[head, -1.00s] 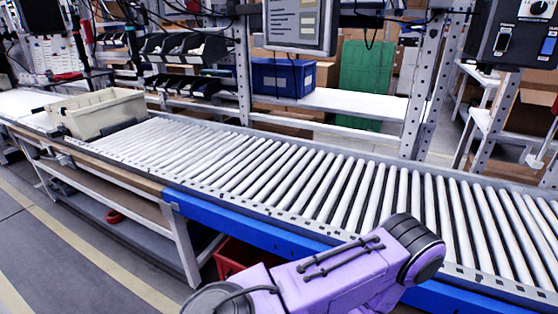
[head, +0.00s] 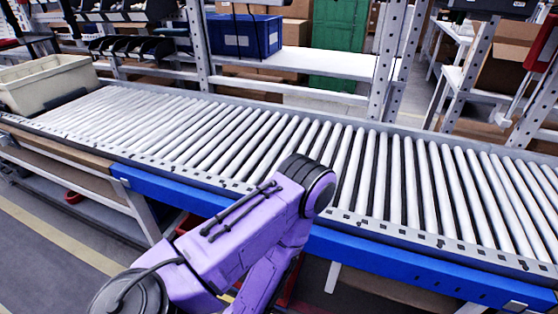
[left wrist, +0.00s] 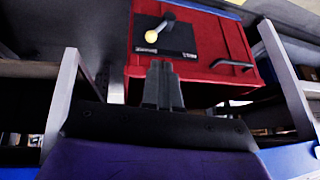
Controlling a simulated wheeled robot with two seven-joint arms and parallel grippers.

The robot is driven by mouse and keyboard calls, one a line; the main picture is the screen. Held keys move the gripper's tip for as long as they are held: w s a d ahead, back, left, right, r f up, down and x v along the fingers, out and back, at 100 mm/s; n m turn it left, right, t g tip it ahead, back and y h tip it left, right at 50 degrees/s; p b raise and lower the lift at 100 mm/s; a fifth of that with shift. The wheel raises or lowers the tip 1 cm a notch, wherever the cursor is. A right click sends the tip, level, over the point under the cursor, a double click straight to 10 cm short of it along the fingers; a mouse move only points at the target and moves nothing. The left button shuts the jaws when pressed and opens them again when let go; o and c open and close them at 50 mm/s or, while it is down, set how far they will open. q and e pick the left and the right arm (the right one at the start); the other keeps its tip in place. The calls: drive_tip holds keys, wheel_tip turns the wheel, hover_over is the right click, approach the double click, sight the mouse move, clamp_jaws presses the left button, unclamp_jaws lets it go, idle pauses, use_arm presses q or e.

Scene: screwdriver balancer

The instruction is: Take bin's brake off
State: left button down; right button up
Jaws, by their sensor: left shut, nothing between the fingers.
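A red bin (left wrist: 215,70) fills the upper middle of the left wrist view, with a black plate (left wrist: 182,40) on it. A grey lever with a yellow ball knob (left wrist: 151,94) sits on this plate. Lettering on the plate is too small to read. In the head view only my purple left arm shows; its gripper is hidden below. Parts of the red bin (head: 190,222) show under the conveyor there.
A roller conveyor (head: 270,150) with a blue front rail (head: 400,262) crosses the head view above the red bin. A beige tote (head: 48,82) stands on its left end. Grey posts (left wrist: 62,100) flank the red bin in the left wrist view. A black handle (left wrist: 232,65) is on its right.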

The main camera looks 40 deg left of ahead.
use_arm(q)
drive_tip(key=w+d+f+m+t+y+b, duration=0.2)
drive_tip(key=w+f+m+t+y+b, duration=0.55)
drive_tip(key=w+f+b, duration=1.3)
drive_tip(key=s+d+f+m+g+y+b, duration=0.1)
drive_tip(key=s+d+f+g+y+b, duration=0.3)
drive_tip(key=b, duration=1.7)
drive_tip(key=s+d+g+y, duration=0.1)
drive_tip(key=d+g+y, duration=0.1)
drive_tip(key=g+y, duration=0.2)
drive_tip(key=shift+d+f+m, duration=0.35)
drive_tip(key=shift+d+f, duration=0.05)
use_arm(e)
drive_tip(key=s+f+n+g+y, duration=0.1)
drive_tip(key=s+f+n+g, duration=0.1)
drive_tip(key=f, duration=1.9)
drive_tip(key=s+d+f+n+g, duration=0.1)
drive_tip(key=s+f+n+g, duration=0.2)
drive_tip(key=f, duration=1.9)
drive_tip(key=shift+s+y, duration=0.4)
drive_tip(key=shift+s, duration=0.2)
